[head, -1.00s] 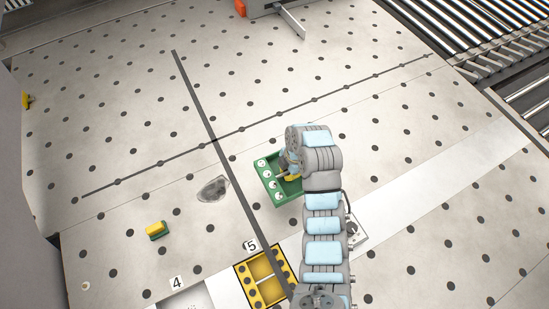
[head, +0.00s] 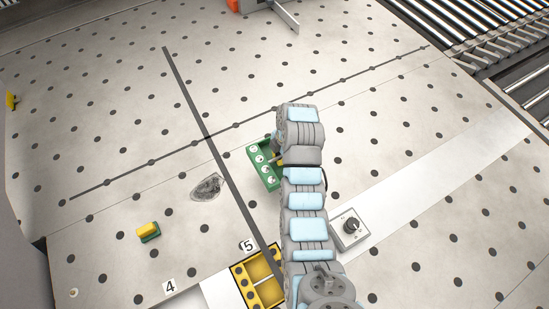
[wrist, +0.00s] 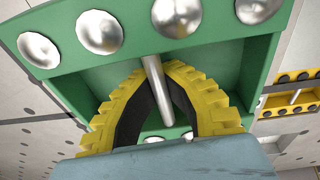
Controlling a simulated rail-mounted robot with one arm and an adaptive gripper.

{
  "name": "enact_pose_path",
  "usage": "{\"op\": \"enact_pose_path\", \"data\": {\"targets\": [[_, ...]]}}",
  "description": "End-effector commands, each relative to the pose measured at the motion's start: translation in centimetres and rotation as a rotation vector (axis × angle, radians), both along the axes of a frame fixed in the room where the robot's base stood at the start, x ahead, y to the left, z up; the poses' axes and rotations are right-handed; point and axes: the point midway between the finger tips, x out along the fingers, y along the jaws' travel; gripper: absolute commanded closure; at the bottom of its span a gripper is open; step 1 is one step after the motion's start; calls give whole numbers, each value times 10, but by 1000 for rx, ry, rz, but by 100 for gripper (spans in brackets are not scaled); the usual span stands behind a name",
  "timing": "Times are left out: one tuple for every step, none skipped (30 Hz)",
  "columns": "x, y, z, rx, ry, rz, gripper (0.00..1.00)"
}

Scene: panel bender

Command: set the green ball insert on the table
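The green ball insert (head: 261,165) is a green box with a row of silver balls along its rim. It sits over the middle of the perforated table (head: 110,130), partly hidden by my arm. It also fills much of the wrist view (wrist: 225,47). My gripper (wrist: 157,70) has yellow ribbed fingers that arch together inside the insert and close on its silver rod. In the head view my gripper (head: 279,160) is mostly hidden. I cannot tell how far the insert's underside is above the table.
A yellow two-compartment insert (head: 246,273) lies at the front near the label 5. A small yellow-green block (head: 148,230) lies to the left. A grey knob box (head: 350,228) stands right of my arm. The table behind the green insert is clear.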

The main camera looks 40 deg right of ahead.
Motion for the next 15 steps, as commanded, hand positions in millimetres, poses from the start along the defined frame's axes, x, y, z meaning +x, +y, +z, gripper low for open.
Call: {"op": "enact_pose_path", "data": {"targets": [[5,-3,-7,-1,-2,1,100],[7,-4,-8,-1,-2,1,100],[10,-6,-9,-1,-2,1,100],[12,-7,-11,-1,-2,1,100],[14,-8,-12,-1,-2,1,100],[16,-9,-13,-1,-2,1,100],[18,-10,-14,-2,-3,2,100],[20,-12,-15,-2,-3,2,100],[23,-13,-15,-3,-4,1,100],[25,-14,-17,-3,-4,1,100],[26,-15,-19,-3,-4,1,100],[27,-16,-22,-3,-3,1,100],[28,-17,-24,-3,-3,1,100],[29,-17,-26,-1,-2,1,100],[31,-18,-29,-1,-1,1,100]]}}
